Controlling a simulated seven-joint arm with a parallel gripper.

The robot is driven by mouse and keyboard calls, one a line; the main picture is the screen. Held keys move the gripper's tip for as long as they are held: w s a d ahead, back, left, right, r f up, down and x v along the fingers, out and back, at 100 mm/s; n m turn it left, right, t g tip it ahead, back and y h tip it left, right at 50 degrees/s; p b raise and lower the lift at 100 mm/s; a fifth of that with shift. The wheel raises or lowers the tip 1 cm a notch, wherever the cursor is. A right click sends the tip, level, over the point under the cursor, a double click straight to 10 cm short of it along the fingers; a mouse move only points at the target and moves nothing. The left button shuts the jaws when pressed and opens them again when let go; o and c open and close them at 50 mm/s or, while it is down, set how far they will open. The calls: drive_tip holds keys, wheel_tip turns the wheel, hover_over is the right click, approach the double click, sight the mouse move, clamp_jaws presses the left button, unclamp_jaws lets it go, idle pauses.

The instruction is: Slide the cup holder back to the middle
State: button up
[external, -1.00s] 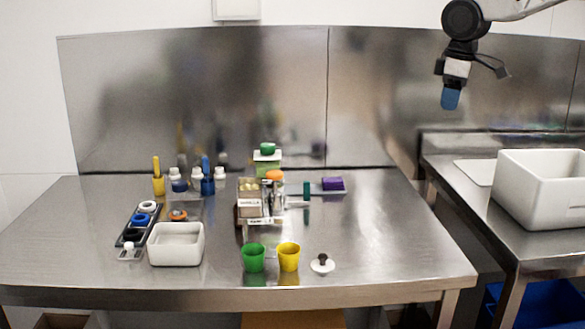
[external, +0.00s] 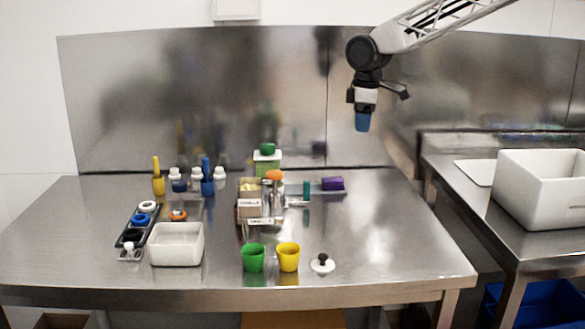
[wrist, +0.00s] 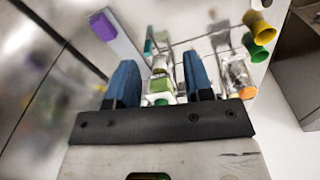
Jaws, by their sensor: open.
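A green cup (external: 253,258) and a yellow cup (external: 288,257) stand side by side near the table's front edge, before a small machine (external: 250,207) with an orange knob (external: 274,175). I cannot clearly pick out the cup holder; thin metal bars (wrist: 205,38) run near the cups in the wrist view. The green cup (wrist: 255,50) and yellow cup (wrist: 258,23) show there at upper right. My gripper (external: 362,122), with blue fingers, is open and empty, high above the table's right back part. In the wrist view my gripper (wrist: 160,60) has its fingers apart.
A grey rail with a purple block (external: 333,183) and a teal piece (external: 306,190) lies right of the machine. A white tub (external: 176,244), bottles and a dark rack (external: 132,238) stand left. A white-and-black knob (external: 322,263) lies front right. The table's right side is clear.

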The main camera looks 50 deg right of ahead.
sight(308, 182)
drive_tip(key=w+f, duration=0.5)
drive_tip(key=w+a+f+n, duration=0.1)
drive_tip(key=w+f, duration=0.4)
drive_tip(key=w, duration=0.1)
drive_tip(key=w+a+f+n, duration=0.1)
drive_tip(key=w+f, duration=0.4)
drive_tip(key=f, duration=0.1)
drive_tip(key=shift+w+a+g, duration=0.15)
drive_tip(key=shift+w+g, duration=0.1)
drive_tip(key=shift+g, duration=0.05)
drive_tip(key=shift+f, duration=0.2)
drive_tip(key=shift+f, duration=3.7)
drive_tip(key=shift+c, duration=0.2)
clamp_jaws()
